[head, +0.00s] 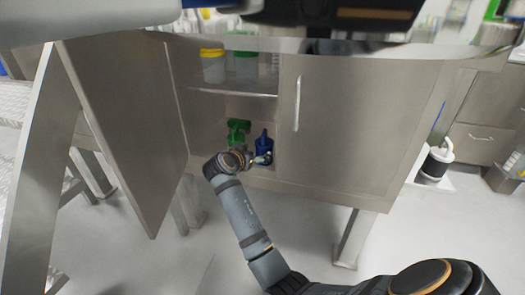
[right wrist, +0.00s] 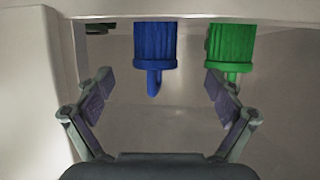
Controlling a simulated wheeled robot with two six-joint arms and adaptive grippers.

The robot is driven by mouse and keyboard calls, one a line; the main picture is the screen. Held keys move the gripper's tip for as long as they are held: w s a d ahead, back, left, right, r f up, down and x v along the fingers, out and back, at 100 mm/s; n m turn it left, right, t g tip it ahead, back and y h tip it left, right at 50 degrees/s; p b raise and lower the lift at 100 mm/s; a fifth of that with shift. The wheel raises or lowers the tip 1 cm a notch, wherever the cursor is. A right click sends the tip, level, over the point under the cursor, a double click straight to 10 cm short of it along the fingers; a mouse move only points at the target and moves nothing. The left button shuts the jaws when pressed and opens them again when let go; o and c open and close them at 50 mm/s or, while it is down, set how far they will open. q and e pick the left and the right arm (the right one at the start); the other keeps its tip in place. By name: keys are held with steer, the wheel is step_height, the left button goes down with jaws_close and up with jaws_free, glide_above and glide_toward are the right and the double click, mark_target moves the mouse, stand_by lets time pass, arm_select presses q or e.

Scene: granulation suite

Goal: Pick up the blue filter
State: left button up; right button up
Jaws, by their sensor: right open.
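The blue filter (head: 264,142) stands on the lower level inside the open cabinet, just right of a green filter (head: 238,130). In the right wrist view the blue filter (right wrist: 155,42) is a ribbed cap with a narrow spout, lying ahead between the finger lines. The green filter (right wrist: 230,42) is to its right there, partly behind a fingertip. My right gripper (right wrist: 158,84) is open and empty, with its fingers spread short of the blue filter. In the head view my right gripper (head: 256,158) is at the cabinet opening, low in front of the filters. My left gripper does not show.
The left cabinet door (head: 125,125) is swung open; the right door (head: 345,130) is shut.

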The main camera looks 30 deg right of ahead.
mark_target(261, 152)
steer(key=x, duration=0.1)
steer(key=b+x, duration=0.1)
steer(key=x, duration=0.1)
steer(key=shift+d+f, duration=0.15)
steer(key=shift+f, duration=0.2)
steer(key=shift+w+d, duration=0.3)
steer(key=shift+d, duration=0.05)
steer(key=d+b, duration=0.1)
steer(key=w+d+f+b, duration=0.1)
steer(key=d+f+b, duration=0.1)
steer(key=shift+w+d+f+b, duration=0.2)
steer(key=shift+w+f+b, duration=0.05)
steer(key=shift+w+b, duration=0.05)
steer(key=shift+w+d, duration=0.25)
steer(key=shift+d, duration=0.05)
steer(key=shift+r, duration=0.1)
steer(key=c, duration=1.4)
